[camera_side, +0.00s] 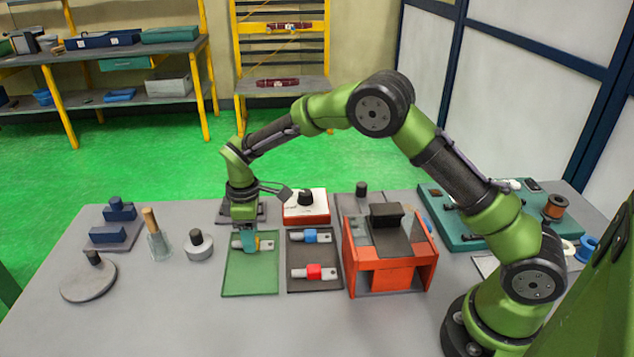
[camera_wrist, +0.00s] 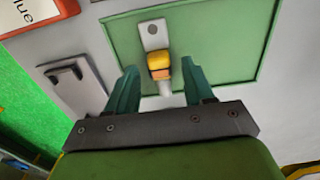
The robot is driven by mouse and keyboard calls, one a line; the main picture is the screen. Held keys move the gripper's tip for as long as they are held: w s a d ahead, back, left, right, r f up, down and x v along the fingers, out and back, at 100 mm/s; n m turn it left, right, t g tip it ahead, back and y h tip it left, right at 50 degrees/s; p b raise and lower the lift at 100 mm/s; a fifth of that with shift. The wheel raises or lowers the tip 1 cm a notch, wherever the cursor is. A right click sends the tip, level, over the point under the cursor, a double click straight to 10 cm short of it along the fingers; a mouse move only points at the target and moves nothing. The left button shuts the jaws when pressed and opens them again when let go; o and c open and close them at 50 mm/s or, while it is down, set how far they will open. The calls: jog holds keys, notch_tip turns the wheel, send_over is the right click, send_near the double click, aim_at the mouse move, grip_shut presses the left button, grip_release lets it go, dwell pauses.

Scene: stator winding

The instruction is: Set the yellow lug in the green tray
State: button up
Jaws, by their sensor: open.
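The yellow lug (camera_wrist: 158,62), a light metal terminal with a yellow band and a holed flat end, lies in the green tray (camera_wrist: 226,18) between the fingers of my gripper (camera_wrist: 158,88). The fingers stand apart on either side of it, with gaps showing. In the side view the green tray (camera_side: 250,280) is on the table. My gripper (camera_side: 245,243) is low over its far part and partly hides the yellow lug (camera_side: 265,245).
A dark tray (camera_side: 314,262) with a blue lug (camera_side: 311,236) and a red lug (camera_side: 314,272) sits right of the green tray. An orange fixture (camera_side: 390,265) stands further right. A grey cylinder (camera_side: 198,246) is left. The near table is clear.

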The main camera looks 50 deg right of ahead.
notch_tip(320, 180, up, 12)
jog(key=f, duration=0.1)
notch_tip(320, 180, up, 6)
jog(key=m+t, duration=0.1)
jog(key=m, duration=0.1)
send_over(268, 248)
jog(key=s+d+r+m+t+y, duration=0.2)
jog(key=s+d+r+m, duration=0.15)
jog(key=s+r, duration=0.45)
jog(key=s+d+f+m+t, duration=0.1)
jog(key=s+m, duration=0.3)
jog(key=s, duration=0.4)
jog(key=s+d+f+m+t, duration=0.1)
jog(key=s+m+t, duration=0.2)
jog(key=s, duration=0.4)
jog(key=shift+s+f+m, duration=0.35)
jog(key=shift+s, duration=0.05)
